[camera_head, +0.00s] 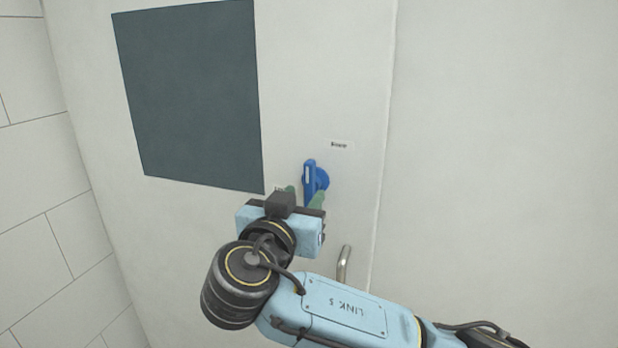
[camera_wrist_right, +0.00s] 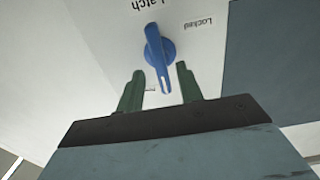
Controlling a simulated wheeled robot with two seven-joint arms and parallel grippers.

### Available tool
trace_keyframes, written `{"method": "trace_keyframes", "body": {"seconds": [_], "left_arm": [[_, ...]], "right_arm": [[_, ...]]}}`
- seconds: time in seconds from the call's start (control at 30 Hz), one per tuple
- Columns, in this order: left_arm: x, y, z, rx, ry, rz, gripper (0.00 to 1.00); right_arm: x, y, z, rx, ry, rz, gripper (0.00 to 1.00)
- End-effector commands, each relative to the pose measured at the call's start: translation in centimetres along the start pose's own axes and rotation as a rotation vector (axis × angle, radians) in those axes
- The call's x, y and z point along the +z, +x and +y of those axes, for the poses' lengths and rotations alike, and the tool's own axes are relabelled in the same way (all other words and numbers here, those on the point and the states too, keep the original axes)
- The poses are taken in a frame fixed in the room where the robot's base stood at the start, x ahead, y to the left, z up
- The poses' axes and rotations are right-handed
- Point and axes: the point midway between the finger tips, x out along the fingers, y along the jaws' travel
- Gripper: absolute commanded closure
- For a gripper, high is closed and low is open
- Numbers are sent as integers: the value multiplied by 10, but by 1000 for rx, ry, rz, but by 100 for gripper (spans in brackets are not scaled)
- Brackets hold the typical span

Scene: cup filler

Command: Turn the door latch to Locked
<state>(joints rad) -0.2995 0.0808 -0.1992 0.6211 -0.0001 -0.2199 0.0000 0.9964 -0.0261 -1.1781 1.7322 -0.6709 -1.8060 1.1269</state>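The blue door latch (camera_head: 313,180) is a round knob with a raised bar, mounted on the pale door (camera_head: 330,60). The bar stands roughly upright in the head view, with a white mark on it. In the right wrist view the latch (camera_wrist_right: 158,48) has its marked end pointing down, toward my gripper. A "Locked" label (camera_wrist_right: 197,23) is to its upper right there. My right gripper (camera_wrist_right: 160,76) is open, its green fingers spread on either side of the bar's marked end. Whether they touch it is unclear. My left gripper is not in view.
A dark panel (camera_head: 190,95) fills the door's upper left. A metal handle (camera_head: 344,263) sticks out below the latch, close to my right arm. A small label (camera_head: 339,145) is above the latch. A tiled wall (camera_head: 35,190) stands at left.

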Motion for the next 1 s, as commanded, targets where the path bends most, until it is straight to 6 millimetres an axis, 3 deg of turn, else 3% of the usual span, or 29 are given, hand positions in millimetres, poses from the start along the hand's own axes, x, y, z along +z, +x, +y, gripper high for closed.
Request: {"method": "trace_keyframes", "body": {"seconds": [0.1,0.3,0.63,0.9,1.0], "left_arm": [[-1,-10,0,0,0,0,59],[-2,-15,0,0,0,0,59],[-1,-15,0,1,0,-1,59],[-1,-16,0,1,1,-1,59],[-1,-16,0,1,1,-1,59]], "right_arm": [[-3,21,1,4,-2,1,64],[-1,40,0,0,-1,1,64],[1,43,0,-1,0,-1,64],[1,43,0,-1,0,-1,98],[1,43,0,-1,0,-1,100]]}}
